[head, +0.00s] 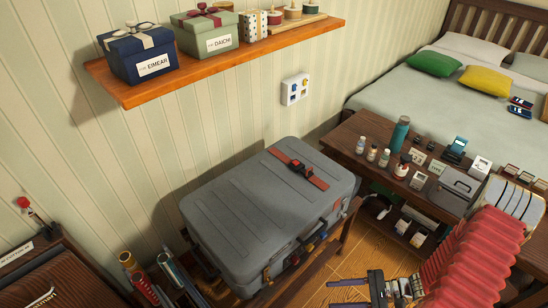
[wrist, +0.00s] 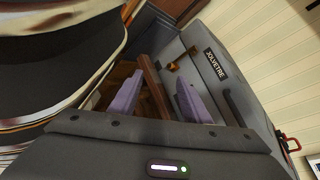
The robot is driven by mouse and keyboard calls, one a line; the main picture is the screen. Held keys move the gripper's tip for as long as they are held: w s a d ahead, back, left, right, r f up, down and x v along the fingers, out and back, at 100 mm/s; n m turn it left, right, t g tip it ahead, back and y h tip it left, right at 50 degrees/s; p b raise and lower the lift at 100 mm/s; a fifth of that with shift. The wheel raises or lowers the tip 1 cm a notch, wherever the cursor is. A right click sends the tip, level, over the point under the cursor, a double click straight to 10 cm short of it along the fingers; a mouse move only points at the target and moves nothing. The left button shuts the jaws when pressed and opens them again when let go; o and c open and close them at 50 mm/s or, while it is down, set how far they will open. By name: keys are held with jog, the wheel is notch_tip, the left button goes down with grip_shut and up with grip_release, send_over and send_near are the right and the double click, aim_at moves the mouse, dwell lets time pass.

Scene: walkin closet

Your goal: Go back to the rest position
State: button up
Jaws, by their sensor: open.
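My gripper (head: 336,294) is at the bottom of the head view, in front of the grey suitcase (head: 250,225) and to the left of my red ribbed arm. Its two purple fingers stand apart with nothing between them. In the wrist view my gripper (wrist: 156,100) shows both fingers open, with brown wood behind them. A grey surface with a "JOLVETRE" label (wrist: 216,65) fills the right of that view; it looks like the suitcase's side. The suitcase lies flat on a low wooden stand, with a red strap (head: 298,174) across it. I cannot tell the gripper's exact distance from it.
A wooden table (head: 345,140) with bottles, cards and small boxes stands at right, beside a bed (head: 400,88). A wall shelf (head: 215,69) holds gift boxes. Rolled items (head: 145,282) stand at lower left. Some wooden floor (head: 365,258) is clear between suitcase and table.

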jog(key=d+r+n+g+h, duration=0.25)
jog(key=r+h, duration=0.35)
jog(key=r, duration=0.6)
jog(key=d+r+n+g+h, duration=0.1)
jog(key=r+n+h, duration=0.35)
jog(key=r, duration=0.75)
jog(key=s+a+r+n+t+h, duration=0.1)
jog(key=a+r+t, duration=0.3)
jog(key=r, duration=0.6)
jog(key=s+a+r+n+t+h, duration=0.1)
jog(key=a+r+n+t+h, duration=0.2)
jog(key=r, duration=0.7)
jog(key=shift+s+a+n+t, duration=0.35)
jog(key=shift+s+n+t, duration=0.05)
jog(key=shift+t, duration=0.05)
dwell(1.3)
